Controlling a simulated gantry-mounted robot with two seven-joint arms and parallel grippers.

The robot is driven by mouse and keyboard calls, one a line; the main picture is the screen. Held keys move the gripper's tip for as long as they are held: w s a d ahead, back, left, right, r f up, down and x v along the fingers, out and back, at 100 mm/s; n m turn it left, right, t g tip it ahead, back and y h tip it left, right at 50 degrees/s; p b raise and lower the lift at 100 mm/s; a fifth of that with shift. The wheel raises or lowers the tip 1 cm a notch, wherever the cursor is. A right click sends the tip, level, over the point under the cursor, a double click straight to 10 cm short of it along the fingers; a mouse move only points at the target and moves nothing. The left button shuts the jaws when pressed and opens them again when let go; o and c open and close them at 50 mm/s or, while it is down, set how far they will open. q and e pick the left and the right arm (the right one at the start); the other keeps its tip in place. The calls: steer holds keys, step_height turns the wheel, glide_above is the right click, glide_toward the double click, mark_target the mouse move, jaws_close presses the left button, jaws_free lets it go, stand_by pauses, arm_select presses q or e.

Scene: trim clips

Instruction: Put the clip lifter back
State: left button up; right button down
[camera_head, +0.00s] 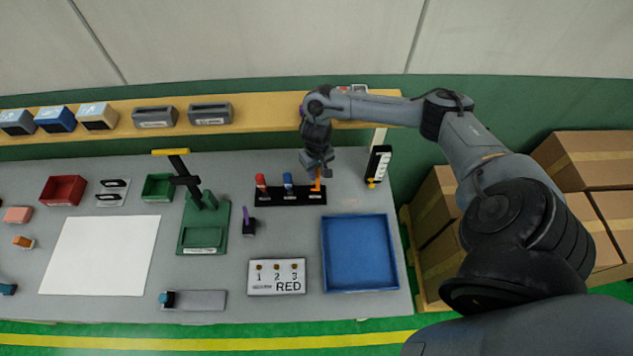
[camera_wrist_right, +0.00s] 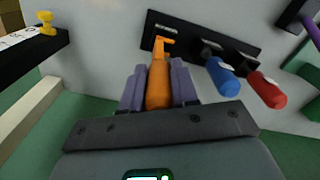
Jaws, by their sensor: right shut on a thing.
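The orange clip lifter (camera_head: 317,182) is upright at the right end of a black tool rack (camera_head: 262,203). My right gripper (camera_head: 318,167) is above that end of the rack and shut on the lifter. In the right wrist view the lifter (camera_wrist_right: 158,84) is between the two fingers, and its hooked tip overlaps the black rack (camera_wrist_right: 186,32). I cannot tell whether the tip is in its slot or just above it. A red-handled tool (camera_head: 261,182) and a blue-handled tool (camera_head: 288,182) stand in the rack. My left gripper is out of view.
A black stand with a white label and yellow knob (camera_head: 379,165) is close on the right. A green press-like fixture (camera_head: 203,235) is on the left. A yellow shelf (camera_head: 255,109) runs behind.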

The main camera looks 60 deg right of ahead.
mark_target(317, 179)
step_height(317, 179, down, 4)
steer(key=shift+f, duration=0.5)
steer(key=c, duration=0.9)
jaws_free()
steer(key=shift+f, duration=0.1)
steer(key=shift+o, duration=0.2)
